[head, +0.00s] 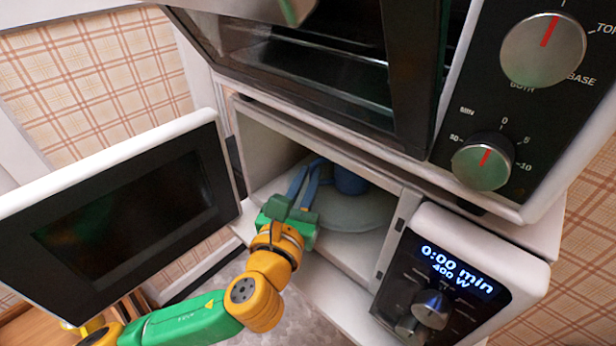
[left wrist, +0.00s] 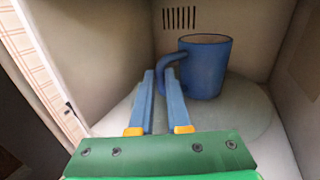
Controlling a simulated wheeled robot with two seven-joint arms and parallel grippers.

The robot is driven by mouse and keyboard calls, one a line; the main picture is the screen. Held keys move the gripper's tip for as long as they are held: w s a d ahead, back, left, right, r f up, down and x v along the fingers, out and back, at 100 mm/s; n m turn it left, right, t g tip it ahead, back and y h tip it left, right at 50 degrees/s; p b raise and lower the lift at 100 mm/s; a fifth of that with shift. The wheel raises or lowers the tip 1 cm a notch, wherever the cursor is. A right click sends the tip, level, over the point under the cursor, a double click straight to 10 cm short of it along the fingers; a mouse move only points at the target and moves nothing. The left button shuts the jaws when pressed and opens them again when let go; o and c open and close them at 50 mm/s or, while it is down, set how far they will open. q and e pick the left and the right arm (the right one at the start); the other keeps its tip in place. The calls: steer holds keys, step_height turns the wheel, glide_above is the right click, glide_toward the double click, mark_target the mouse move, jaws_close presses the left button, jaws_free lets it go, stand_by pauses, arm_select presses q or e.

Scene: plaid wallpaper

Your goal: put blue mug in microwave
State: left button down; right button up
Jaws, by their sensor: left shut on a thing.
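The blue mug (head: 351,181) stands upright inside the open microwave (head: 408,192), on the round glass plate (head: 352,214). It also shows in the left wrist view (left wrist: 208,68), with its handle to the left. My left gripper (head: 308,176) reaches into the microwave from the front. Its two blue fingers (left wrist: 161,82) are shut on the mug's handle, with a narrow gap between them. The microwave door (head: 125,215) is swung wide open to the left. My right gripper is in neither view.
A toaster oven (head: 478,110) with large knobs sits on top of the microwave, close above my arm. The microwave's control panel (head: 440,280) is at the right, reading 0:00 min. The plate has free room around the mug.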

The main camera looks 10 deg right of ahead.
arm_select(q)
steer(key=shift+w+f, duration=0.1)
steer(key=shift+f, duration=0.05)
steer(key=c, duration=0.8)
jaws_free()
steer(key=shift+s+a, duration=0.15)
steer(key=shift+s, duration=0.2)
steer(key=b+v, duration=0.1)
steer(key=v, duration=0.5)
steer(key=shift+s, duration=0.3)
steer(key=shift+a, duration=0.15)
